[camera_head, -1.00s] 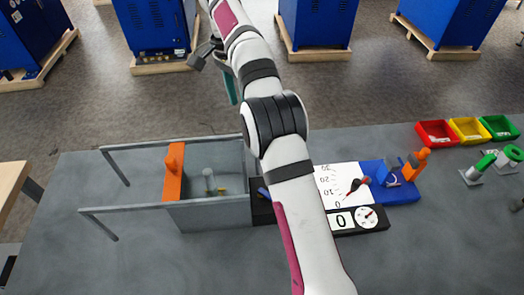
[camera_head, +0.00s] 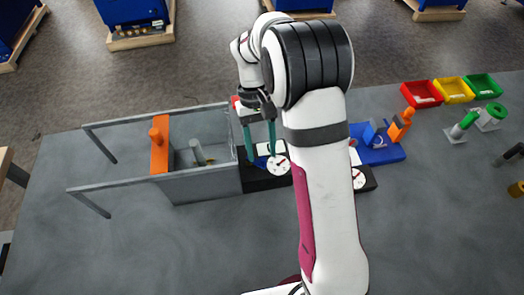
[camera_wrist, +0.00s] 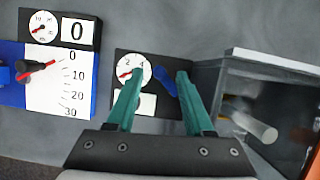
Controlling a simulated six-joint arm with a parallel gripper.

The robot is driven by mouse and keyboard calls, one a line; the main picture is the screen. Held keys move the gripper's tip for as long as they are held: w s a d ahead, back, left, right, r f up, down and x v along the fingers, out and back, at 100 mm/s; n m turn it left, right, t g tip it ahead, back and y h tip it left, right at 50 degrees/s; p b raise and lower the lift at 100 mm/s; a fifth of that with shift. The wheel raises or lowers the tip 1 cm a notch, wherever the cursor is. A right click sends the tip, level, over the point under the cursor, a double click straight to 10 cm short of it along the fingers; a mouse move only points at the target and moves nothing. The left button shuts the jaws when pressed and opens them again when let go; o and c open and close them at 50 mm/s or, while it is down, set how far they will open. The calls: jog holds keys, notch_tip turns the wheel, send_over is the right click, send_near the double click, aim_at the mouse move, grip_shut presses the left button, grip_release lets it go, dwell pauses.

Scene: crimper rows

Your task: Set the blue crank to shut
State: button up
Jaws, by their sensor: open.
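The blue crank (camera_wrist: 165,80) is a small blue handle on a black panel (camera_wrist: 172,112), beside a round white dial (camera_wrist: 134,69) with a red needle. In the wrist view it lies between the teal fingers of my gripper (camera_wrist: 160,74), nearer the right one. My gripper (camera_head: 261,155) is open and points down over the black panel in the head view. In that view only a bit of blue shows by the fingers, and the dial (camera_head: 278,165) sits right of them. I cannot tell whether the fingers touch the crank.
A grey open box (camera_head: 205,185) with an orange bar (camera_head: 160,150) and rails stands left of the panel. A second panel with a scale (camera_wrist: 50,85) and red-tipped pointer is partly behind my arm. Red (camera_head: 422,94), yellow and green bins stand at the right. The front table is clear.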

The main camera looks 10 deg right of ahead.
jog(key=shift+x, duration=0.8)
grip_shut()
jog(key=m, duration=0.1)
jog(key=m+y, duration=0.1)
jog(key=m, duration=0.1)
jog(key=s+a+m+y, duration=0.1)
jog(key=shift+m, duration=0.4)
jog(key=shift+s+a+m+t+y, duration=0.1)
jog(key=shift+a+m+t+y, duration=0.15)
jog(key=shift+m, duration=0.6)
jog(key=shift+s+a+m+t+y, duration=0.1)
jog(key=shift+a+m+t+y, duration=0.15)
jog(key=shift+m, duration=0.55)
jog(key=shift+s+a+m+t+y, duration=0.1)
jog(key=shift+a+m+t+y, duration=0.15)
jog(key=shift+m, duration=0.6)
jog(key=shift+a, duration=0.1)
